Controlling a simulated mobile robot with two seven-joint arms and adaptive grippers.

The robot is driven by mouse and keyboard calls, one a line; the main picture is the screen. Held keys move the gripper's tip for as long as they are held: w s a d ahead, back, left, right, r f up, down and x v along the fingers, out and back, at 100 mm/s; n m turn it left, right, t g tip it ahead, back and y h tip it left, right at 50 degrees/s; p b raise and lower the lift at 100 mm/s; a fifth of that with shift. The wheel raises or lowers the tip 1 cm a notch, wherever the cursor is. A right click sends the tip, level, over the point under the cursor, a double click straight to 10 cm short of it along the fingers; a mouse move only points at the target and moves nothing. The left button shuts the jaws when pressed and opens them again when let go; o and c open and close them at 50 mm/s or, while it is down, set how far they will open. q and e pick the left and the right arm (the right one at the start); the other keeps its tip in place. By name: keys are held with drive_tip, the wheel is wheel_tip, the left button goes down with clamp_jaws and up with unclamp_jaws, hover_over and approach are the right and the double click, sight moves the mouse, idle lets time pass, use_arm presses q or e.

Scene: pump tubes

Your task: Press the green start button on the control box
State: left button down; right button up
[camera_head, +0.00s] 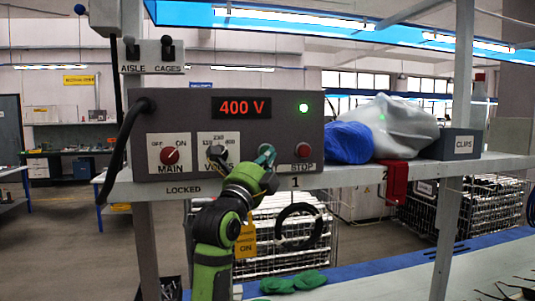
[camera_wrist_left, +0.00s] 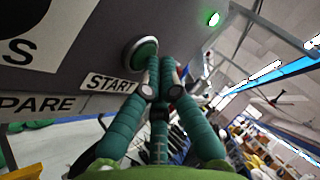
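The grey control box (camera_head: 170,115) stands on a shelf, its red display reading 400 V and a green lamp lit. In the left wrist view the green start button (camera_wrist_left: 143,54), in a metal ring, sits above the START label (camera_wrist_left: 110,83). My left gripper (camera_wrist_left: 162,62) has its teal fingers together at the tips, with nothing seen between them. The tips overlap the button's right edge in that view; I cannot tell whether they touch it. In the head view the left gripper (camera_head: 266,156) covers most of the start button's place. My right gripper is not in view.
The red STOP button (camera_head: 303,150) is just right of my left gripper. The VOLTS knob (camera_head: 217,152) and red MAIN knob (camera_head: 169,156) are to its left. A blue roll (camera_head: 350,143), a grey bag (camera_head: 400,125) and a CLIPS box (camera_head: 460,144) sit right of the control box.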

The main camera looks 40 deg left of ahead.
use_arm(q)
drive_tip(key=shift+s, duration=0.1)
drive_tip(key=shift+s+d, duration=0.55)
drive_tip(key=shift+d, duration=0.1)
drive_tip(key=s+d, duration=0.3)
drive_tip(key=d, duration=0.1)
drive_tip(key=shift+s, duration=0.15)
idle(0.4)
drive_tip(key=shift+a+f, duration=0.1)
idle(0.5)
